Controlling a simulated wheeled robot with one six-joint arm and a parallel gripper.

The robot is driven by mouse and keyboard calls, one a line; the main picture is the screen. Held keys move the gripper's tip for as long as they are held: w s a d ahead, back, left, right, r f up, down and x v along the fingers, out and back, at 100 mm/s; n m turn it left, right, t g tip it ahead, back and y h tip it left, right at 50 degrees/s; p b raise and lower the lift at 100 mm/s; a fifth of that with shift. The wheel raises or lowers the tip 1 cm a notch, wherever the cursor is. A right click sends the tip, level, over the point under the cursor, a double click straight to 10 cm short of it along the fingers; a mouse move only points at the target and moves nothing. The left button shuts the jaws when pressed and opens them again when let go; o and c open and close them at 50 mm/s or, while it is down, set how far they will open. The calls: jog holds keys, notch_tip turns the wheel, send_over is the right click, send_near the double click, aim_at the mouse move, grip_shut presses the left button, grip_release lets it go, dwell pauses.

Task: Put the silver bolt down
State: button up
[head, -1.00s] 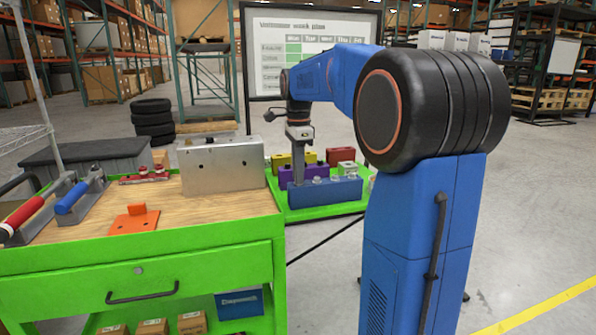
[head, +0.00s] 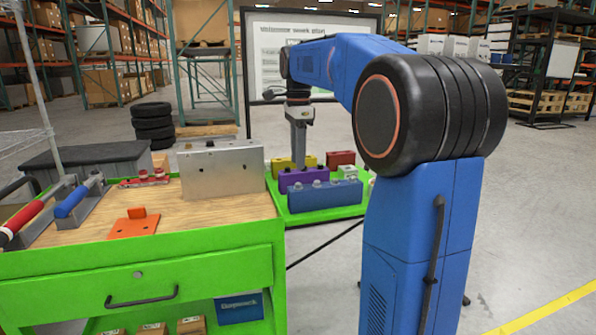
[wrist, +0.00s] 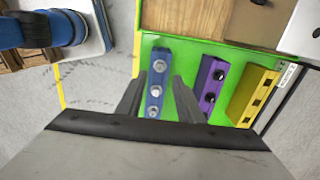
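Silver bolts (wrist: 156,91) stand in a row in the top of the blue block (head: 335,197); three bolt heads show in the wrist view. The same blue block (wrist: 153,115) lies below and between my fingers there. My gripper (head: 299,164) is raised above the block area in the head view. In the wrist view my gripper (wrist: 158,78) has its two fingers apart, with nothing held between them. The metal chassis plate (head: 205,180) stands upright on the green workbench, with dark holes in its face.
A purple block (head: 312,176) with dark bolts and a yellow block (wrist: 250,97) with square holes sit beside the blue block on the green tray (head: 290,217). A red block (head: 341,158) is behind. An orange bracket (head: 133,226) and clamps lie on the workbench.

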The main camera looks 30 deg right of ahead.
notch_tip(320, 180, up, 7)
jog(key=shift+f, duration=0.15)
jog(key=s+a+f+n+t, duration=0.1)
jog(key=s+a+f+n, duration=0.4)
jog(key=s, duration=0.3)
jog(key=s+a+f+n+t, duration=0.1)
jog(key=s+a+f+n, duration=0.4)
jog(key=s, duration=0.2)
jog(key=s+a+f+n+t, duration=0.1)
jog(key=s+a+f+n, duration=0.1)
jog(key=s+f+n, duration=0.3)
jog(key=s+a+f+n+t, duration=0.1)
jog(key=s+a+f+n, duration=0.2)
jog(key=s+f+n, duration=0.3)
jog(key=s+f, duration=0.4)
jog(key=f, duration=0.2)
jog(key=shift+s+a+f+t, duration=0.15)
jog(key=shift+a+f+t, duration=0.1)
jog(key=shift+a+t, duration=0.15)
